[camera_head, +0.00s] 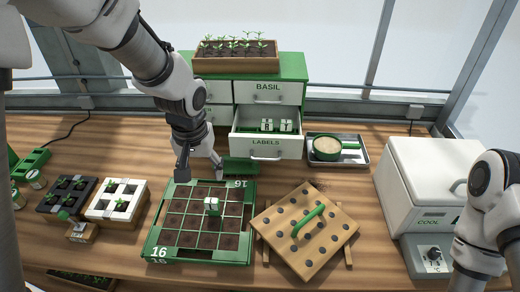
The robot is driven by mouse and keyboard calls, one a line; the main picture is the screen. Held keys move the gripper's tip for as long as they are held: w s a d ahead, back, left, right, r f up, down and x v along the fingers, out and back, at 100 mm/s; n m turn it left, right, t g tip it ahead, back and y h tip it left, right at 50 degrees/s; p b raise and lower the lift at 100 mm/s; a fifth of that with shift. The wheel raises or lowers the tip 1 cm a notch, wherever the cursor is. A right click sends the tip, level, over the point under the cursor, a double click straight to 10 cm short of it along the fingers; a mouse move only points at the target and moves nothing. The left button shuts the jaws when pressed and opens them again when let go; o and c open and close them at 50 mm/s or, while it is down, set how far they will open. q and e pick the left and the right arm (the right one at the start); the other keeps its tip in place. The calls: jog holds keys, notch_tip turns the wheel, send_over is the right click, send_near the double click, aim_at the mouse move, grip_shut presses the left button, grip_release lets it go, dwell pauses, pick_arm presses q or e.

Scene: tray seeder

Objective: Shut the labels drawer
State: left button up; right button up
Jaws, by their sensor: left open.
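The labels drawer (266,145) is the lower right drawer of the green and white cabinet (292,66). It is pulled out toward me, and white labels with dark marks (277,125) show inside. Its silver handle is on the front, under the word LABELS. My left gripper (200,172) points down to the left of the drawer, above the back edge of the seed tray. It is open, and nothing shows between its fingers. My right arm shows at the right edge, but its gripper is out of the picture.
The green seed tray (207,254) and a wooden board with holes and a green handle (328,240) lie in front of the cabinet. A small tray (360,160) with a green bowl (327,148) stands right of the drawer. A white COOL box (425,170) stands farther right.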

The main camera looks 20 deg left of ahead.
pick_arm(q)
jog(key=shift+m, duration=0.3)
jog(key=c, duration=0.6)
jog(key=shift+w+r+m+t, duration=0.1)
jog(key=shift+w+m+t, duration=0.2)
jog(key=shift+w+m, duration=0.35)
grip_shut()
jog(key=w+d+r+m+t+h, duration=0.25)
jog(key=w+m+t, duration=0.2)
jog(key=m, duration=0.65)
jog(key=w+d+r+m+t+h, duration=0.2)
jog(key=w+d+m+t+h, duration=0.3)
jog(key=m, duration=0.6)
jog(key=s+f+m+t+h+b, duration=0.1)
jog(key=s+f+m+t+h, duration=0.25)
jog(key=s, duration=0.35)
jog(key=n+g+y, duration=0.1)
jog(key=n+y, duration=0.1)
send_near(272, 160)
jog(key=w+d, duration=0.1)
jog(key=d, duration=0.3)
jog(key=w, duration=0.1)
jog(key=w+p, duration=0.1)
jog(key=w+a+p, duration=0.1)
jog(key=shift+w+f, duration=0.25)
jog(key=shift+f, duration=0.15)
jog(key=shift+w+a+f, duration=0.15)
jog(key=shift+w+f, duration=0.05)
